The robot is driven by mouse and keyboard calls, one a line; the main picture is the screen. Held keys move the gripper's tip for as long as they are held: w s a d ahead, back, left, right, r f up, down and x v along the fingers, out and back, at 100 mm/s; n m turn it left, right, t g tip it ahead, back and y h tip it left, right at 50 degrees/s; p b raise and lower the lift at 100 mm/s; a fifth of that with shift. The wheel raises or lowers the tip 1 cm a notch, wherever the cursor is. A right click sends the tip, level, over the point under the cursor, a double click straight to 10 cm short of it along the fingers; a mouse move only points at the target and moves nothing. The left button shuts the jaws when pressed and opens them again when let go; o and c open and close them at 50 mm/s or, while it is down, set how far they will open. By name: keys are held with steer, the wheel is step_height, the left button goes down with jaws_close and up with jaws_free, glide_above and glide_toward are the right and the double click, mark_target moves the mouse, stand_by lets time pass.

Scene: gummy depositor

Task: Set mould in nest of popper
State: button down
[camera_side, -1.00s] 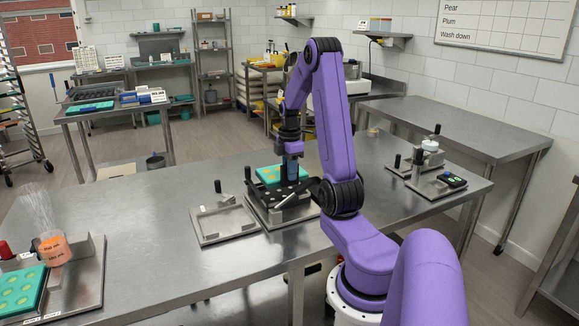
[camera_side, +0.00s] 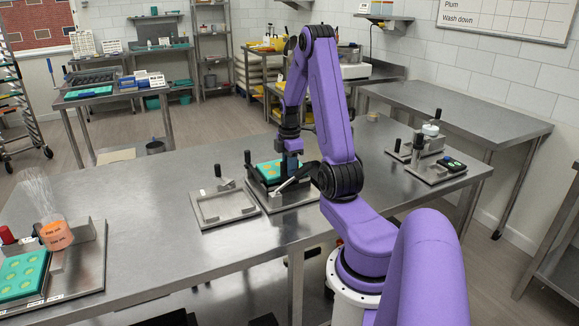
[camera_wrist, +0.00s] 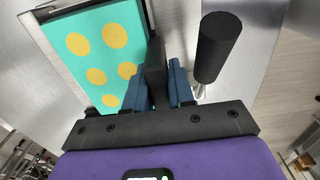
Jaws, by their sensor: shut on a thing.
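The teal mould (camera_side: 266,172) with yellow gummies lies flat, low in the nest of the popper (camera_side: 290,197), a steel-based fixture in the middle of the table. Whether it is fully seated I cannot tell. My gripper (camera_side: 291,168) is at the mould's right edge. In the wrist view the mould (camera_wrist: 100,48) is at the left, and my blue fingers (camera_wrist: 158,88) are shut on a dark upright tab (camera_wrist: 155,65) beside it. The join between tab and mould is hidden. A black handle (camera_wrist: 217,45) on a thin post stands to the right of the fingers.
An empty steel frame (camera_side: 222,207) with an upright handle stands just left of the popper. Handled fixtures (camera_side: 428,158) stand at the right. The table between is clear.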

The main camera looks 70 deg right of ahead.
steer(key=shift+f, duration=0.35)
steer(key=shift+f, duration=0.45)
steer(key=c, duration=0.9)
jaws_free()
steer(key=shift+r, duration=0.1)
step_height(320, 180, up, 17)
steer(key=shift+r, duration=0.15)
